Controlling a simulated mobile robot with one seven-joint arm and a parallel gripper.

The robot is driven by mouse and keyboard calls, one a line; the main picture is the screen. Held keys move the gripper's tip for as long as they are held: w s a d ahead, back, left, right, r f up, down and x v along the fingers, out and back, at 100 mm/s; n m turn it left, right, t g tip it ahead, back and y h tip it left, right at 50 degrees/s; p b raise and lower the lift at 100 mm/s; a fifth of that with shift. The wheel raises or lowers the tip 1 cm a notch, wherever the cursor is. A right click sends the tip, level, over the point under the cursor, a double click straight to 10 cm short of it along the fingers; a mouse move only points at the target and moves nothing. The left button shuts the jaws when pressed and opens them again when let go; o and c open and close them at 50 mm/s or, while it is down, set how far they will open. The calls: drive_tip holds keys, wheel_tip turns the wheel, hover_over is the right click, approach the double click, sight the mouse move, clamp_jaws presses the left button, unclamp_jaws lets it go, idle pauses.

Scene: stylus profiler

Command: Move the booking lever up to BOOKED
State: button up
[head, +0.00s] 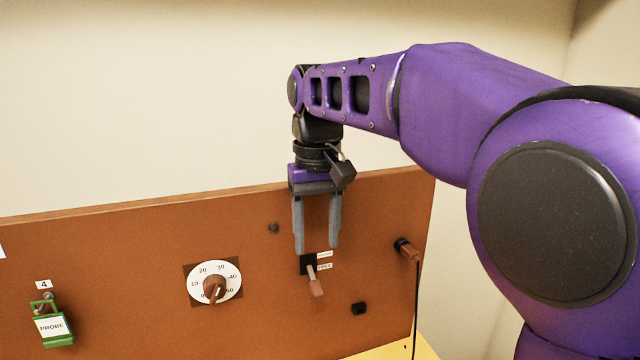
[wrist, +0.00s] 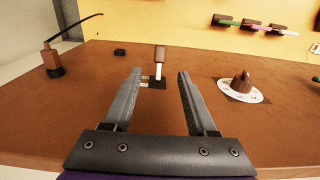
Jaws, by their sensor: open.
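The booking lever (head: 314,283) is a short metal stem with a reddish-brown handle on a black plate on the brown panel. In the head view it points down and out, beside the lower label, FREE (head: 325,267). The upper label (head: 325,254) is too small to read surely. The lever also shows in the wrist view (wrist: 159,58), beyond and between the fingertips. My gripper (head: 317,250) is open and empty, fingers pointing down, just above the lever in the head view. It also shows open in the wrist view (wrist: 160,72). I see no contact with the lever.
A dial (head: 214,284) with a brown knob sits left of the lever. A green PROBE tag (head: 52,328) hangs farther left. A brown plug with a black cable (head: 408,250) is at the right, and a small black block (head: 359,308) is below right. The panel (head: 150,250) between is clear.

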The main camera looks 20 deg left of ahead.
wheel_tip(320, 180, up, 10)
idle(0.4)
idle(0.3)
